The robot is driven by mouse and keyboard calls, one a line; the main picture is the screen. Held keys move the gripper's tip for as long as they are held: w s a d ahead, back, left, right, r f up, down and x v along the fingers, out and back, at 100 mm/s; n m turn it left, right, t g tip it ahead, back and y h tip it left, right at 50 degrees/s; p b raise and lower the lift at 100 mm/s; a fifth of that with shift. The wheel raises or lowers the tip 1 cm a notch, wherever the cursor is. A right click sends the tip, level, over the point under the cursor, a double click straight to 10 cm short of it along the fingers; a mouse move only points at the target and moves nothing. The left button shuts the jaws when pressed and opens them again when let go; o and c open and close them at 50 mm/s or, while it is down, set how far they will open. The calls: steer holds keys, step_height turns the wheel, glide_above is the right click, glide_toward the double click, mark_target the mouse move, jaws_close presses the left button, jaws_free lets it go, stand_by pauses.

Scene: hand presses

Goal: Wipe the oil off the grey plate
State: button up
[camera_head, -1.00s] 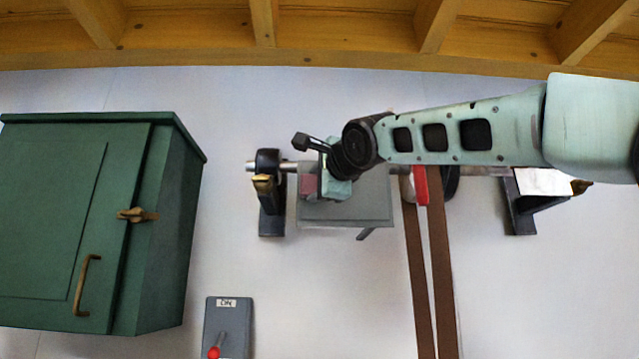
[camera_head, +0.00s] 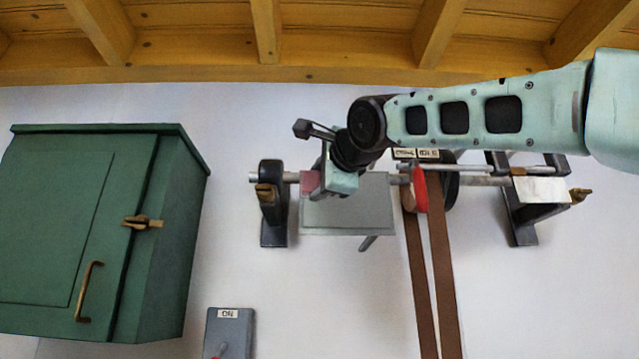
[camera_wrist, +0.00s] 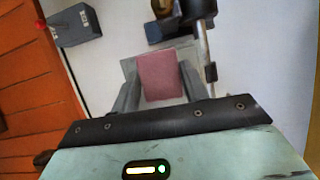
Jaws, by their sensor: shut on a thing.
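The grey plate (camera_head: 350,212) hangs under the shaft on the wall in the head view. No oil can be made out on its visible face. My gripper (camera_head: 318,180) is at the plate's upper left, partly covering it. In the wrist view my gripper (camera_wrist: 160,88) is shut on a dull pink block (camera_wrist: 160,72), one finger on each side. The pink block also shows in the head view (camera_head: 309,182). Whether it touches the plate cannot be told. A strip of the plate seems to show beside the block in the wrist view.
A shaft (camera_head: 480,181) runs along the wall in black brackets (camera_head: 271,215), with a red-edged pulley (camera_head: 419,190) and brown belts (camera_head: 440,270) at right. A green cabinet (camera_head: 90,230) stands left. A grey switch box (camera_head: 230,330) labelled ON is below.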

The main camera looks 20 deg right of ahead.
steer(key=shift+s, duration=0.1)
steer(key=shift+s+a+b, duration=0.25)
steer(key=shift+s+b, duration=0.1)
steer(key=shift+s, duration=0.35)
steer(key=shift+s+a+b, duration=0.2)
steer(key=shift+s+b, duration=0.1)
steer(key=shift+s, duration=0.35)
